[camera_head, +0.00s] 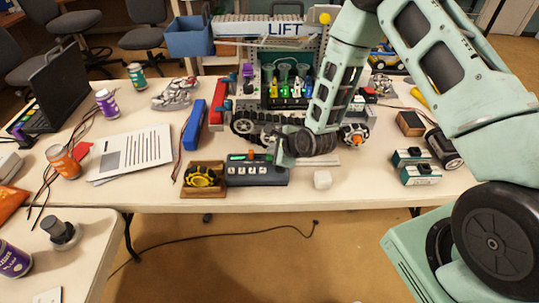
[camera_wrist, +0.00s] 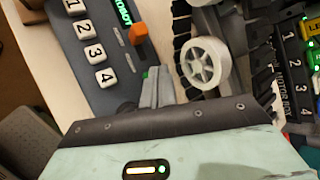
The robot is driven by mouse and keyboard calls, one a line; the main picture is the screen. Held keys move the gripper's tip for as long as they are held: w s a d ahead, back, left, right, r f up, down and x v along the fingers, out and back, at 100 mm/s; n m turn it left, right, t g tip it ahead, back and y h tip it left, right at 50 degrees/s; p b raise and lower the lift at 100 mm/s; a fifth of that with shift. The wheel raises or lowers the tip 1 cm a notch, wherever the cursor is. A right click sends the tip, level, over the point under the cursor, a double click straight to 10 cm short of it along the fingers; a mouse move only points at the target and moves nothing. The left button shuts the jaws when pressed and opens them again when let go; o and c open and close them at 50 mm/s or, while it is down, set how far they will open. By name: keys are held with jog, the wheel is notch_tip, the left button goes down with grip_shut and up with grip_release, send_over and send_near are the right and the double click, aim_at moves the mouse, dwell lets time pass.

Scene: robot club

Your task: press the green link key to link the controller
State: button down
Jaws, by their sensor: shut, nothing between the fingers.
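The controller (camera_head: 258,175) is a dark grey box near the front edge of the table. It has white numbered keys (camera_wrist: 87,52), an orange knob (camera_wrist: 138,33) and a green label (camera_wrist: 122,14). In the wrist view a small sliver of green, seemingly the link key (camera_wrist: 146,73), shows at the tip of my gripper (camera_wrist: 154,72). Most of it is hidden by the fingers. My gripper is shut and empty, over the controller's right end; I cannot tell whether it touches the key. In the head view the gripper (camera_head: 281,156) is partly hidden by my wrist.
A tracked robot with a pale wheel (camera_wrist: 202,63) stands close behind the controller. Teal boxes (camera_head: 420,174) lie further right.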

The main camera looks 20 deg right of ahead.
jog(key=shift+r, duration=0.3)
jog(key=shift+r+p, duration=1.9)
jog(key=shift+r, duration=0.65)
jog(key=shift+a, duration=0.1)
jog(key=s+a+r+n+g, duration=0.4)
jog(key=s+a+r+n, duration=0.5)
jog(key=r+n, duration=0.45)
jog(key=s+d+r+n+g+h, duration=0.1)
jog(key=s+r+n+g, duration=0.1)
jog(key=s+r+n, duration=0.3)
jog(key=s+d+r+n+g+h, duration=0.1)
jog(key=s+r+n+g+h, duration=0.1)
jog(key=s+r+n, duration=0.4)
jog(key=s+n, duration=0.5)
jog(key=s, duration=0.7)
jog(key=shift+s, duration=0.25)
